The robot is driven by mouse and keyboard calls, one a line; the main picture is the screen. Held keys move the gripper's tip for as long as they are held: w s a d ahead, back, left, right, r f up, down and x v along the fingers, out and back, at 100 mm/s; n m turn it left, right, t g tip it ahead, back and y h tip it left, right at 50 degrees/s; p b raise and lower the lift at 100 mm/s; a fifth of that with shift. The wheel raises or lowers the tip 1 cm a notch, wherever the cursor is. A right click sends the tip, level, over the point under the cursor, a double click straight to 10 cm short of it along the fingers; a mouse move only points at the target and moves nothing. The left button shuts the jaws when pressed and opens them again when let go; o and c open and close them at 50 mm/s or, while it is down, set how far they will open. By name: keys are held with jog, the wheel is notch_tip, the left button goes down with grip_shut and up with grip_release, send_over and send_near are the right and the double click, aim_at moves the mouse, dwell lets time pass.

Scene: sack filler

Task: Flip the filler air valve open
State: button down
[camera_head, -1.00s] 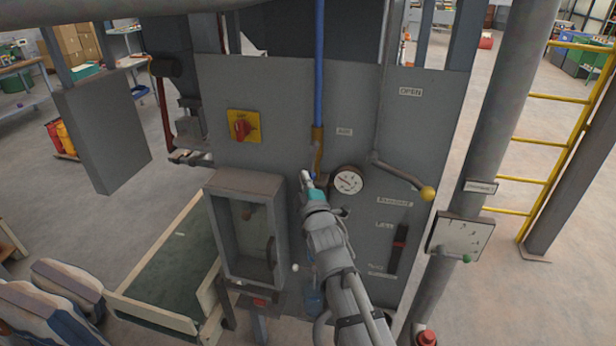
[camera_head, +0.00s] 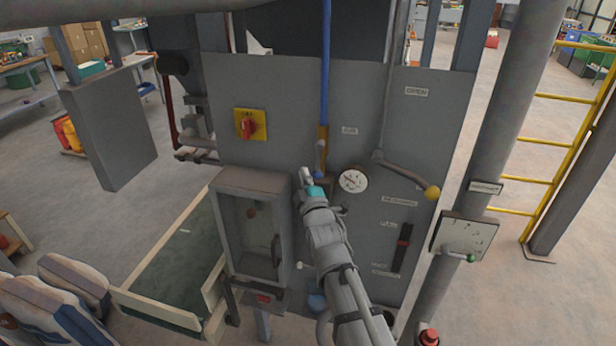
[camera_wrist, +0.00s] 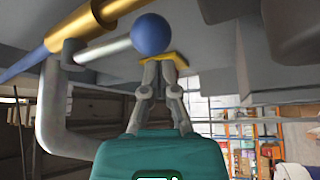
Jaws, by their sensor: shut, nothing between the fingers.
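The air valve is a brass body (camera_head: 322,132) at the lower end of a blue vertical pipe (camera_head: 324,70), beside the small AIR label. Its short grey lever (camera_head: 319,153) ends in a blue ball (camera_head: 318,174); the lever seems to hang down roughly along the pipe. The wrist view shows the ball (camera_wrist: 152,35) on its silver lever (camera_wrist: 103,49), near the brass pipe. My gripper (camera_head: 305,172) is shut and empty, just left of the ball. In the wrist view its fingertips (camera_wrist: 163,60) are close to the ball; I cannot tell if they touch.
A round gauge (camera_head: 353,181) sits to the right of my gripper. A yellow-knobbed lever (camera_head: 432,193) is farther right. A glazed grey box (camera_head: 252,225) stands out from the panel at left, below the red rotary switch (camera_head: 248,124).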

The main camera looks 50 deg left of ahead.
jog(key=s+r+b+v, duration=0.1)
jog(key=s+v, duration=0.1)
jog(key=v, duration=0.7)
jog(key=shift+a, duration=0.15)
dwell(0.6)
